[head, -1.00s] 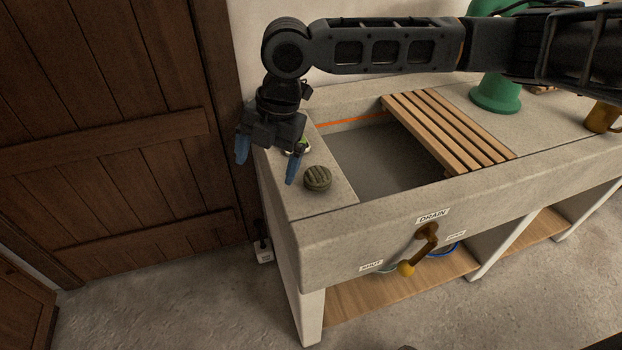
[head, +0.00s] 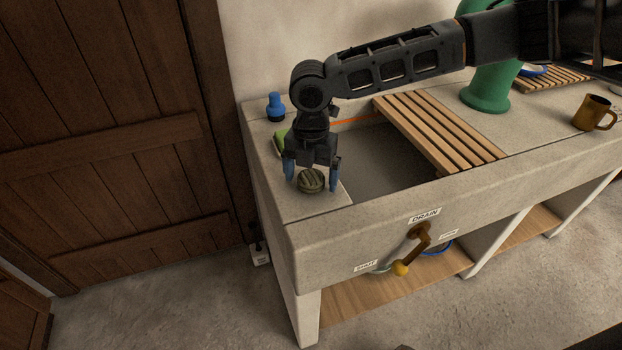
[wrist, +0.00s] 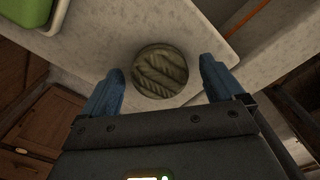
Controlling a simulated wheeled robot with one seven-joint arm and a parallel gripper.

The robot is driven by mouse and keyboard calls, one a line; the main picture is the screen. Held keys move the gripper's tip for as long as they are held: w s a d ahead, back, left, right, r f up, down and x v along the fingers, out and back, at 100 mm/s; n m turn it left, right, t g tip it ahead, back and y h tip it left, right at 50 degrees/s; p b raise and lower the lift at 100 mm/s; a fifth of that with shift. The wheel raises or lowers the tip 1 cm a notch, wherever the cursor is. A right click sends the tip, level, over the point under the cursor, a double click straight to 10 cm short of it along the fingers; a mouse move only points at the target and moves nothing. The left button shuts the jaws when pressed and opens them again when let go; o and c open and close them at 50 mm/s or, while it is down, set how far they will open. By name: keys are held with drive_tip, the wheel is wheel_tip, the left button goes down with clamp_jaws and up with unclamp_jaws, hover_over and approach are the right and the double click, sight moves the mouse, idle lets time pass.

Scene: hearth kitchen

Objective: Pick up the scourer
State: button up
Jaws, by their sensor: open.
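The scourer (head: 311,181) is a round, dark olive, ridged pad on the stone ledge left of the sink basin. It also shows in the wrist view (wrist: 160,72), just beyond and between the two blue fingertips. My gripper (head: 313,173) is open and points down over the scourer, one finger to each side of it. In the wrist view the open fingers (wrist: 163,82) have gaps to the scourer on both sides, and nothing is held. How high the fingertips are above the ledge is hard to tell.
A green item (head: 280,141) lies behind my gripper, and a blue-topped bottle (head: 275,106) stands at the back corner. The sink basin (head: 385,165) opens to the right, partly covered by a wooden slatted rack (head: 440,132). A brown mug (head: 594,113) stands farther right.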

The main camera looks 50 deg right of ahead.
drive_tip(key=shift+f, duration=0.25)
drive_tip(key=shift+c, duration=0.4)
drive_tip(key=c, duration=1)
